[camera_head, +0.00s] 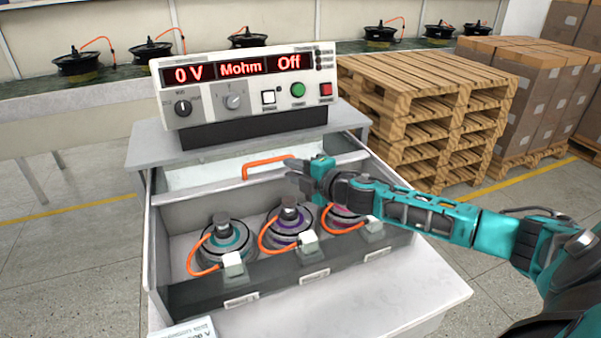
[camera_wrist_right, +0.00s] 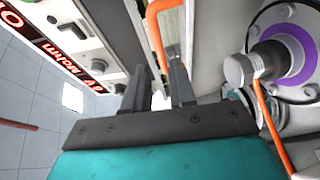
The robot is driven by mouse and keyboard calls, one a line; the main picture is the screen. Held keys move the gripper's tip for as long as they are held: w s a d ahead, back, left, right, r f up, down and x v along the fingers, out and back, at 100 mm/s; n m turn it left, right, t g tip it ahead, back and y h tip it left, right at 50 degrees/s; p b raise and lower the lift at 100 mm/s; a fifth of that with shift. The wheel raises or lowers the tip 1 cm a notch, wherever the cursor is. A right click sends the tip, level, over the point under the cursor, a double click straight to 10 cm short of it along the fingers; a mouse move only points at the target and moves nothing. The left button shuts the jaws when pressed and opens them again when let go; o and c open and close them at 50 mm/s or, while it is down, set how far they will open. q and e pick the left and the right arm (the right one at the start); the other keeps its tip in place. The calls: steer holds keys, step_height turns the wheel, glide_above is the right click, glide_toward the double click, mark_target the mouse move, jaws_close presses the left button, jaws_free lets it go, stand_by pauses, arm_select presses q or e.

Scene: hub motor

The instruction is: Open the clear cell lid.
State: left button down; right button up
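The cell (camera_head: 153,250) is a grey box with several compartments. Motors with teal, purple and pink faces sit in it. An orange handle (camera_head: 262,163) stands by the rail at the back of the cell, below the display unit. The clear lid is hard to make out, so I cannot tell its exact position. My right gripper (camera_head: 299,168) is at the right end of the handle. In the wrist view its two fingers (camera_wrist_right: 158,80) are apart, with the orange handle (camera_wrist_right: 156,30) just beyond the tips. I see nothing gripped. My left gripper is not in view.
A display unit (camera_head: 245,85) with knobs and buttons stands close behind the cell. Wooden pallets (camera_head: 420,110) and cartons (camera_head: 530,95) are stacked at the right. A back bench (camera_head: 60,105) carries several black motors. Floor is clear at the left.

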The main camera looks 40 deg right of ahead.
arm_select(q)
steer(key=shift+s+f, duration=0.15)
arm_select(e)
steer(key=shift+v, duration=1.05)
